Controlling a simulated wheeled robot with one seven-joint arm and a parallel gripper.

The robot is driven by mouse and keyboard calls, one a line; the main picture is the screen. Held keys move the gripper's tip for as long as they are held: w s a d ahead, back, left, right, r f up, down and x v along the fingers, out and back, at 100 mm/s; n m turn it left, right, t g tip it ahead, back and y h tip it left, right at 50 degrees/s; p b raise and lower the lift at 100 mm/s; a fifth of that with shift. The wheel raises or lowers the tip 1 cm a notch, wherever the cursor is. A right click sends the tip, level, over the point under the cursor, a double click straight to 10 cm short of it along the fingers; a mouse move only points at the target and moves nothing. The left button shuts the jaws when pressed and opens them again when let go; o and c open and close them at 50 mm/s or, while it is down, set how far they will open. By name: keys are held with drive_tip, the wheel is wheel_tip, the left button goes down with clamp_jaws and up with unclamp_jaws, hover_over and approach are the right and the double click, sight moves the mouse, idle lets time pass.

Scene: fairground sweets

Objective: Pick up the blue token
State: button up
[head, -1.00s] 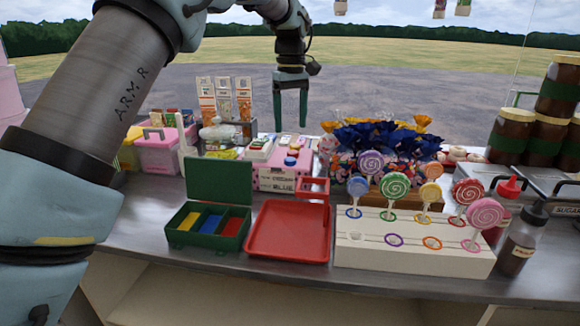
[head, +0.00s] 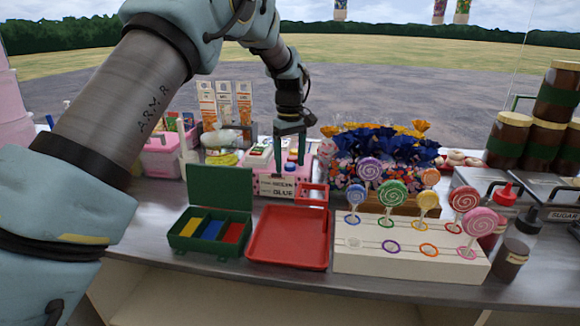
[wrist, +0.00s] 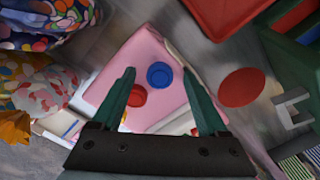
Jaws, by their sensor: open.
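The blue token (wrist: 159,75) lies on top of a pink box (wrist: 115,75), beside a red token (wrist: 137,96). In the head view the blue token (head: 290,167) shows between my fingers, on the pink box (head: 268,187). My gripper (head: 290,163) is open and points down over the box. In the wrist view my gripper (wrist: 162,72) has its green fingers spread, with nothing held. The blue token appears between the fingertips but lower, apart from them. The left finger comes close to the red token in the picture.
A red tray (head: 262,262) and a green lidded box (head: 181,241) with yellow, blue and red compartments stand in front. A white lollipop stand (head: 400,265) is at right. Blue-wrapped sweets (head: 375,145) crowd the pink box's right side. Jars (head: 509,139) stand far right.

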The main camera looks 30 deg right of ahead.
drive_tip(key=shift+c, duration=0.3)
clamp_jaws()
idle(0.4)
